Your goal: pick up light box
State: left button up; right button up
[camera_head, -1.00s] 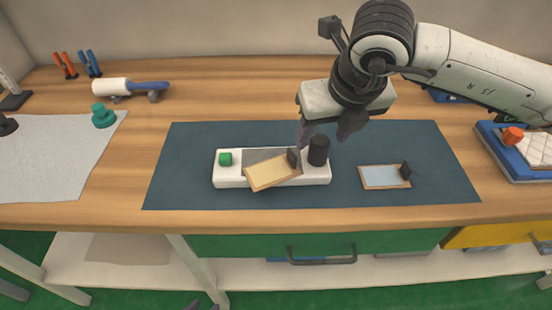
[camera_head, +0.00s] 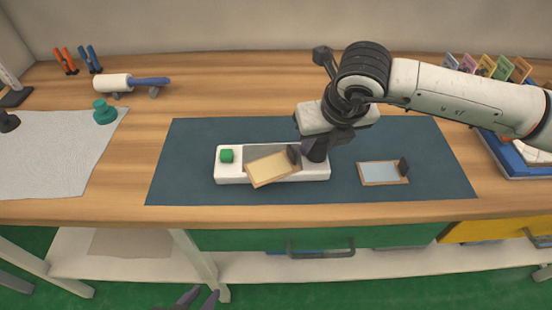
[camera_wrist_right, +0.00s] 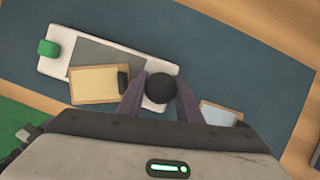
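The light box (camera_head: 222,178) is a long white box on the dark blue mat, with a green button (camera_head: 227,156) at its left end and a black knob (camera_head: 315,152) at its right end. It also shows in the wrist view (camera_wrist_right: 55,50). My right gripper (camera_head: 312,150) is low over the knob. In the wrist view its fingers (camera_wrist_right: 160,95) stand apart on either side of the knob (camera_wrist_right: 160,88); I cannot tell if they touch it. My left gripper (camera_head: 199,296) shows only as two separated dark fingertips at the bottom edge, empty.
A wood-framed tan panel (camera_head: 272,169) with a black grip leans across the light box's front edge. A similar pale blue panel (camera_head: 383,173) lies on the mat (camera_head: 440,160) to the right. A blue tray (camera_head: 520,165) stands far right. A roller (camera_head: 115,83) is back left.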

grip_shut()
jog(key=shift+r, duration=0.1)
notch_tip(320, 180, up, 10)
jog(key=shift+b, duration=0.7)
jog(key=shift+f+b, duration=1.9)
jog(key=shift+b, duration=0.05)
